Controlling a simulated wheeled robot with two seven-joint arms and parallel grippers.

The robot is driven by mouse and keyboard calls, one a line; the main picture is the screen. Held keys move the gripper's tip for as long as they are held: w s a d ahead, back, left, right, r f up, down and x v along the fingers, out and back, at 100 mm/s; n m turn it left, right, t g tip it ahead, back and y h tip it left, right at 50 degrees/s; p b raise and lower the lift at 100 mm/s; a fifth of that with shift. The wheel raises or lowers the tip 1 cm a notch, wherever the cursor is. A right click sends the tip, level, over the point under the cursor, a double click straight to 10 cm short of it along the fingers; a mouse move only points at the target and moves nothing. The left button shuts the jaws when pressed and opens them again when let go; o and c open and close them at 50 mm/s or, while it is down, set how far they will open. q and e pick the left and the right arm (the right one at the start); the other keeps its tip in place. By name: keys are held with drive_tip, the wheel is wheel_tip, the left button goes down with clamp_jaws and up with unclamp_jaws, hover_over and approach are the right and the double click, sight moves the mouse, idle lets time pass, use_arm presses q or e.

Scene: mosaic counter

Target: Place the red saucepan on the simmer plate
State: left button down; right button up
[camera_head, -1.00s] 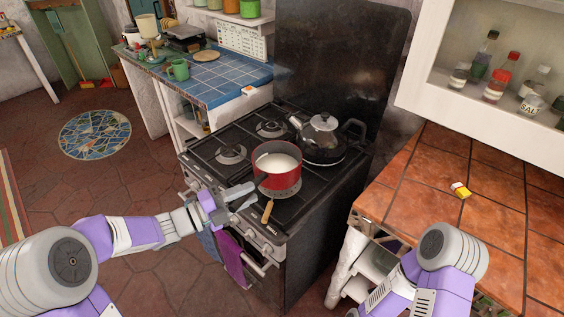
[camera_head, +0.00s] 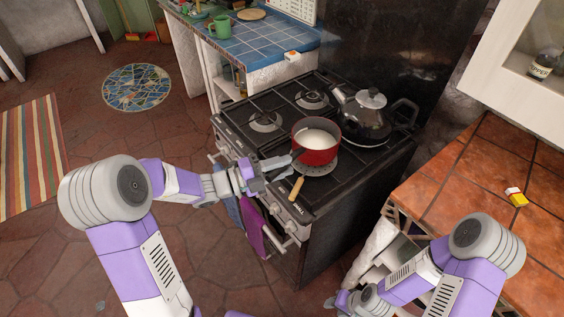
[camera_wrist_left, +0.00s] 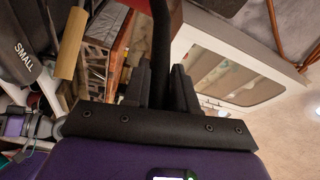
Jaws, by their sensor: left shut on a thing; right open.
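The red saucepan (camera_head: 316,151) stands upright over the stove's front right burner, with a white liquid inside. The simmer plate (camera_head: 322,170), a grey disc with a wooden handle (camera_head: 296,189), shows under the pan's front side; I cannot tell whether pan and plate touch. My left gripper (camera_head: 279,168) is left of the pan, shut on its dark handle. In the left wrist view the dark handle (camera_wrist_left: 160,45) runs between the fingers, and a wooden handle (camera_wrist_left: 70,43) shows at the left. My right gripper is not visible; only the right arm shows at the lower right.
A dark kettle (camera_head: 365,122) stands on the burner behind the pan. The two left burners (camera_head: 265,122) are bare. A purple cloth (camera_head: 254,226) hangs on the oven front. A tiled counter (camera_head: 470,165) with a small yellow and red object (camera_head: 516,197) lies to the right.

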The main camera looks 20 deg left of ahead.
use_arm(q)
wheel_tip(320, 180, down, 3)
drive_tip(key=shift+w+r+b, duration=0.1)
drive_tip(key=shift+b, duration=0.4)
drive_tip(key=c, duration=1.3)
unclamp_jaws()
drive_tip(key=shift+f, duration=0.25)
drive_tip(key=o, duration=0.4)
